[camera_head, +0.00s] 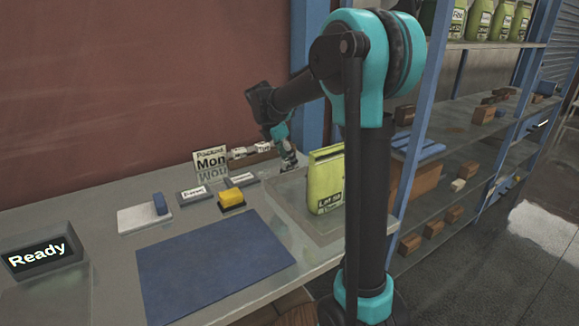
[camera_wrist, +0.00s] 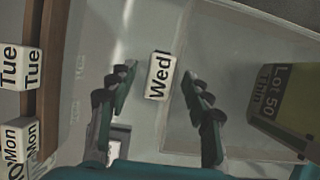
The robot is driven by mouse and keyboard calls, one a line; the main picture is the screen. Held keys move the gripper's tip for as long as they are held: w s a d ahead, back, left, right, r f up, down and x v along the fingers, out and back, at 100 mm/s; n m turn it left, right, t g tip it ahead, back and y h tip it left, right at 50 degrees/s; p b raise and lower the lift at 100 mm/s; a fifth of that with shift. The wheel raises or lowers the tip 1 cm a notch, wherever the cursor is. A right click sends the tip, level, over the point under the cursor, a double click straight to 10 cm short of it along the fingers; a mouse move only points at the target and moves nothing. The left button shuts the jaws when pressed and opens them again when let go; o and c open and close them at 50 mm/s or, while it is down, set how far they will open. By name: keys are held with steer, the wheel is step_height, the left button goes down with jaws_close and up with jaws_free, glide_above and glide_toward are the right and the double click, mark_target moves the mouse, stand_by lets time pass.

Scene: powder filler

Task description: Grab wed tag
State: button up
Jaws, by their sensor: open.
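The Wed tag (camera_wrist: 160,76) is a small white block with black letters. In the wrist view it shows between the two fingers of my gripper (camera_wrist: 158,82), with a gap on each side. My gripper is open and does not touch the tag in this view. How far the tag lies beyond the fingertips is hard to tell. In the head view my gripper (camera_head: 288,161) is low over the back of the table, beside the clear tray; I cannot make out the Wed tag there.
A clear tray (camera_head: 283,208) holds a green Lot 50 bag (camera_head: 325,180). A blue mat (camera_head: 212,268) lies empty in front.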

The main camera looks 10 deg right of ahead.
steer(key=shift+c, duration=0.2)
steer(key=c, duration=1)
